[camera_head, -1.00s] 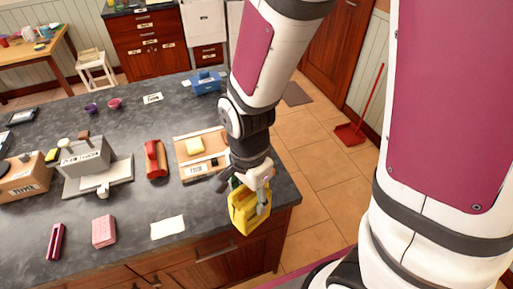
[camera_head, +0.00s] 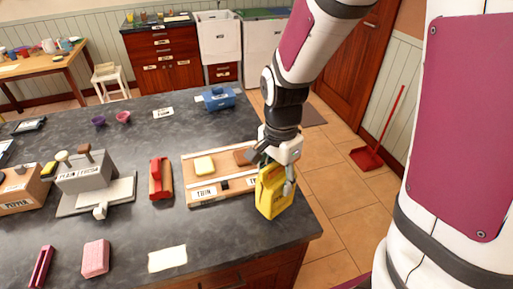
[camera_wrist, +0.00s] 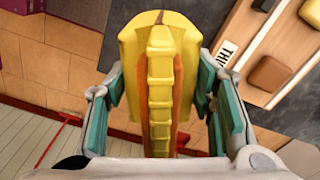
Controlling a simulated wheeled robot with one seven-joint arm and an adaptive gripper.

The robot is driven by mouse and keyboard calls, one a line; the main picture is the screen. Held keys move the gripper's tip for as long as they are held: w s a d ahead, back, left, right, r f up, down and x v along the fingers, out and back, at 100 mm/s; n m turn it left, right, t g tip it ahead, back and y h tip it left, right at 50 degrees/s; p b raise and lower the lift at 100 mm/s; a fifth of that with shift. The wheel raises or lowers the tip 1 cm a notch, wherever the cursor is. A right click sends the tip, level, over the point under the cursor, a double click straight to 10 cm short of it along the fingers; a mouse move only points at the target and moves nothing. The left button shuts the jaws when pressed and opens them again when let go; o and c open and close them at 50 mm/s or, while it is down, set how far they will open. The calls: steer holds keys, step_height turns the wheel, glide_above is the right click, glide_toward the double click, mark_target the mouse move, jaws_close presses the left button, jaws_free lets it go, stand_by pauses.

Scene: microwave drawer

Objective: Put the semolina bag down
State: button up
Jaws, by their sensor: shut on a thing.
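The yellow semolina bag (camera_head: 274,192) is held by my gripper (camera_head: 277,167) near the right end of the dark countertop (camera_head: 130,225). The bag looks upright, just in front of and right of the wooden board. I cannot tell whether its base touches the counter. In the wrist view the yellow bag (camera_wrist: 160,80) fills the middle, with the teal-padded fingers of my gripper (camera_wrist: 165,95) on either side of it.
A wooden board (camera_head: 212,197) with a pale yellow block (camera_head: 204,165) and a brown block lies beside the bag. Clear counter lies front right.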

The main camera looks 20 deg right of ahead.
steer(key=shift+w+d, duration=0.4)
steer(key=shift+w, duration=0.45)
steer(key=shift+f, duration=1.85)
steer(key=shift+f, duration=0.1)
steer(key=o, duration=1.6)
steer(key=shift+o, duration=0.2)
